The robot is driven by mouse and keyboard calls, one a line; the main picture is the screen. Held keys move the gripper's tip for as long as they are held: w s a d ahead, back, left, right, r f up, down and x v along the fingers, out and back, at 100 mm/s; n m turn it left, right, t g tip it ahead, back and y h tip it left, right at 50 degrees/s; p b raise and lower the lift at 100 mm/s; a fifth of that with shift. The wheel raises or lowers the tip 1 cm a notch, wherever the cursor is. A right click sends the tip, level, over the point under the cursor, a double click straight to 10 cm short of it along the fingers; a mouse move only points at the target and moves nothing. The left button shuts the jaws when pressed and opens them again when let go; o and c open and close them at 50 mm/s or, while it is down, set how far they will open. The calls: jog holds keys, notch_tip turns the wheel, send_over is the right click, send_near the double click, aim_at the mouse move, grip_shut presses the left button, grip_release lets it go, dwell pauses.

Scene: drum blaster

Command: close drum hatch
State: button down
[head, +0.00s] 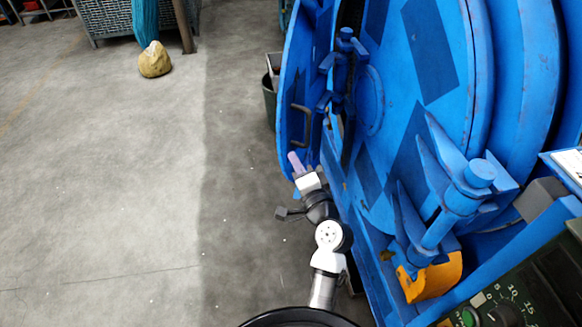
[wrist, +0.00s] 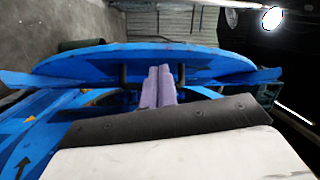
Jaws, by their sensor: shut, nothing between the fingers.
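The drum hatch (head: 295,75) is a blue panel that stands swung out at the left side of the big blue drum (head: 440,60). A dark bar handle (head: 301,122) is on the hatch's face. My gripper (head: 295,160) has purple fingers, is shut and empty, and is just below the handle in the head view. In the wrist view the hatch (wrist: 90,62) crosses the picture nearly edge-on. The fingers (wrist: 160,72) point at it, between two dark posts that look like the handle's. I cannot tell whether the fingers touch the hatch.
A blue latch bracket (head: 460,195) with an orange piece (head: 432,278) stands right of my arm. A control panel (head: 510,300) is at the lower right. A bin (head: 270,98) stands behind the hatch. A tan sack (head: 154,60) lies farther back. The floor at left is clear.

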jog(key=s+d+f+m+h, duration=0.1)
jog(key=s+d+f+m, duration=0.2)
jog(key=d+f, duration=0.35)
jog(key=p, duration=0.3)
send_near(285, 153)
jog(key=w+d, duration=0.1)
jog(key=w, duration=0.4)
jog(key=shift+a+r+g, duration=0.15)
jog(key=shift+a, duration=0.35)
jog(key=shift+a+r+g, duration=0.15)
jog(key=shift+a, duration=0.35)
jog(key=shift+w+a+f+p, duration=0.15)
jog(key=shift+w+a+p, duration=0.2)
jog(key=shift+a, duration=0.25)
